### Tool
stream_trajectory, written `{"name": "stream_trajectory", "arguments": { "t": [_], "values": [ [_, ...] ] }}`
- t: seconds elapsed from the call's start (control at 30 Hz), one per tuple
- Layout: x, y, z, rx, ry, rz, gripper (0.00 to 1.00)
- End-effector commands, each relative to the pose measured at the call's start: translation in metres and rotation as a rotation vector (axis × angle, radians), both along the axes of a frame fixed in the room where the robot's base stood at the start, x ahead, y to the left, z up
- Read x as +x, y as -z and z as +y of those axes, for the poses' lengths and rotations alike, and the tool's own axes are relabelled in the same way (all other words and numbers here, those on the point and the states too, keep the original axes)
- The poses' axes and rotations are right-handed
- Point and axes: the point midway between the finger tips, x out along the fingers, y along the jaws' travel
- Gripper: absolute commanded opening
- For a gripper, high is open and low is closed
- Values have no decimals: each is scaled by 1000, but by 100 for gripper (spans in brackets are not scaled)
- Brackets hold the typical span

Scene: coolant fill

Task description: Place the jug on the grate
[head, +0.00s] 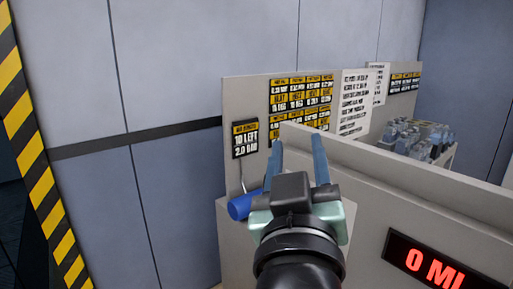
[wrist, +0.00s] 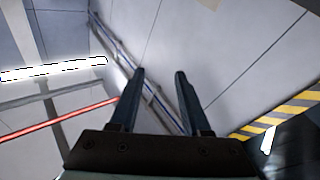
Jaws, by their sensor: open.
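My gripper (head: 298,143) is raised in front of the grey machine in the head view, its two blue fingers apart with nothing between them. The wrist view also shows the gripper (wrist: 160,74) spread and empty, facing wall and ceiling. I cannot make out the jug or the grate in either view. A blue cylinder (head: 241,206) shows just left of the gripper, partly hidden by it; I cannot tell what it belongs to.
The grey machine (head: 385,190) has a red display (head: 432,262) reading 0 ML. Label boards (head: 301,97) and a small sign (head: 245,139) stand behind it. Several clear bluish containers (head: 420,138) sit at the back right. A yellow-black striped post (head: 35,160) is at left.

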Motion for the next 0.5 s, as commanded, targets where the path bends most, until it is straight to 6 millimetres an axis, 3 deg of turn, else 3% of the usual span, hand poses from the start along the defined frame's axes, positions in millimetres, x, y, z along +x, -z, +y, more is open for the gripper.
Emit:
{"name": "stream_trajectory", "arguments": {
  "t": [0.03, 0.1, 0.2, 0.33, 0.5],
  "values": [
    [-18, -40, 13, 40, -43, -138, 47],
    [-45, -83, 28, 94, -107, -298, 47],
    [-78, -123, 42, 153, -186, -464, 47],
    [-103, -147, 50, 191, -244, -570, 47],
    [-108, -151, 52, 198, -256, -590, 47]
  ]
}}
